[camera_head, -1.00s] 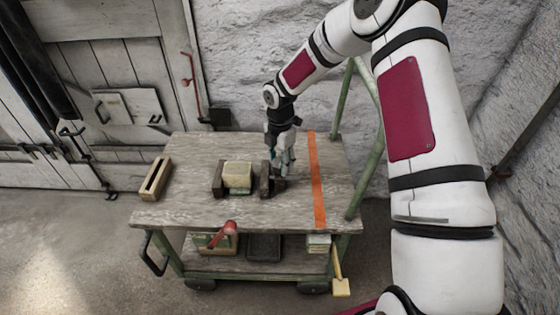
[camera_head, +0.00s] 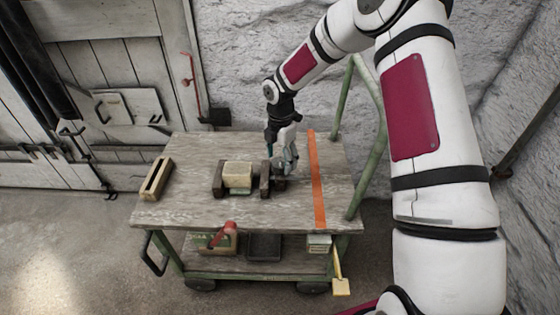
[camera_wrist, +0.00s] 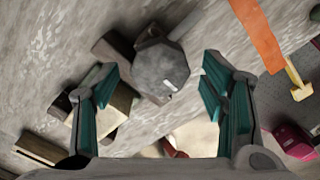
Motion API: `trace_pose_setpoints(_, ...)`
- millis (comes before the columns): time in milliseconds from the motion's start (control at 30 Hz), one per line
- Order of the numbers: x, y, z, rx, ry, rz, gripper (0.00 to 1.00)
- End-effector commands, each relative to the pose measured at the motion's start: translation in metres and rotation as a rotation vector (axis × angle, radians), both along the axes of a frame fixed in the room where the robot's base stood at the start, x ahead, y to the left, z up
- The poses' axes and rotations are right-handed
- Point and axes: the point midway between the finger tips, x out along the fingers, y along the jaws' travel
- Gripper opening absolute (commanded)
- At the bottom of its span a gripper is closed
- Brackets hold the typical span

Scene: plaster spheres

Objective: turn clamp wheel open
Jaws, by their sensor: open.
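A clamp stands on the cart's top, with dark jaws (camera_head: 218,180) on either side of a cream block (camera_head: 237,176). The grey, many-sided clamp wheel (camera_wrist: 163,70) has a pale mark on its face and shows between and beyond my fingertips in the wrist view. In the head view the wheel (camera_head: 279,184) is small and partly hidden under my gripper (camera_head: 287,168). My gripper (camera_wrist: 157,82) is open and points down over the wheel, with a teal-padded finger to each side. I cannot tell whether either finger touches it. The block (camera_wrist: 112,108) is partly hidden behind the left finger.
The wooden cart top (camera_head: 190,210) bears a slotted wooden block (camera_head: 155,179) at left and an orange stripe (camera_head: 317,185) at right. A red-handled tool (camera_head: 225,230) and a yellow-handled one (camera_head: 339,275) show at the front. A green rail (camera_head: 368,175) stands at right.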

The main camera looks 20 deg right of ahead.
Motion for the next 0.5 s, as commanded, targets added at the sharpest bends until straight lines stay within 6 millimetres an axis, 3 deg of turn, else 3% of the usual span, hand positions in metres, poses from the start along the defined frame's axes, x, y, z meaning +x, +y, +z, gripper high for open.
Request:
trace_pose_setpoints(300,0.001,0.0,0.065,0.0,-0.006,0.0,0.66)
trace_pose_setpoints(500,0.001,0.0,0.095,0.0,-0.004,0.0,0.66)
